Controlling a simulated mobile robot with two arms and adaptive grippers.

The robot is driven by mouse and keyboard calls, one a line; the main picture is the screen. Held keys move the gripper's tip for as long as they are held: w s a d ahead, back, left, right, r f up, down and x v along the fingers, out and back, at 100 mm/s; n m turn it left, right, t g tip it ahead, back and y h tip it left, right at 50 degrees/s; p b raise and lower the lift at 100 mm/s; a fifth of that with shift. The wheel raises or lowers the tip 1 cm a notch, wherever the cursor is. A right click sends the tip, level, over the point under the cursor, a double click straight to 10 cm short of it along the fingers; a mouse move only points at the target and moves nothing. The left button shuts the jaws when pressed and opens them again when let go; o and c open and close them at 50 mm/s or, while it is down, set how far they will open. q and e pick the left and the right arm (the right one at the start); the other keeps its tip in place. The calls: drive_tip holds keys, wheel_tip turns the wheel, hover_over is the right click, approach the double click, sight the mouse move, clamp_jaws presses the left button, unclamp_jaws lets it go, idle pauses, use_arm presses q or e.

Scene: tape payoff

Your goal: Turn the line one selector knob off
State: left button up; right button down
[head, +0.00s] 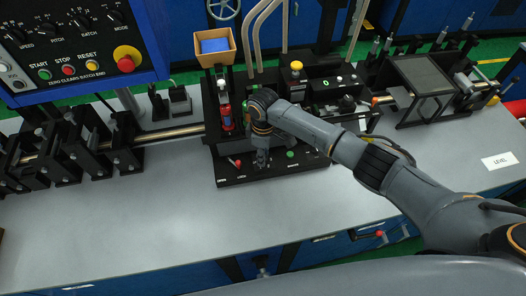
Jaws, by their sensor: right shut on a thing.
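My right arm comes in from the right, and its gripper (262,161) points down at the black front panel (228,182) of the machine. The gripper is shut on a small part there, which the fingers and wrist cover. By its place it appears to be the line one selector knob, but its pointer and its on or off position cannot be seen. My left gripper is not in view.
A red bottle-like part (226,114) stands close behind the gripper. A control box (75,45) with knobs overhangs the upper left. The grey bench front (150,215) is clear.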

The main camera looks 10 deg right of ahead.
idle(0.5)
drive_tip(key=c, duration=1)
unclamp_jaws()
drive_tip(key=shift+r, duration=0.2)
wheel_tip(320, 180, up, 12)
drive_tip(key=shift+w+f, duration=0.1)
drive_tip(key=shift+f, duration=0.1)
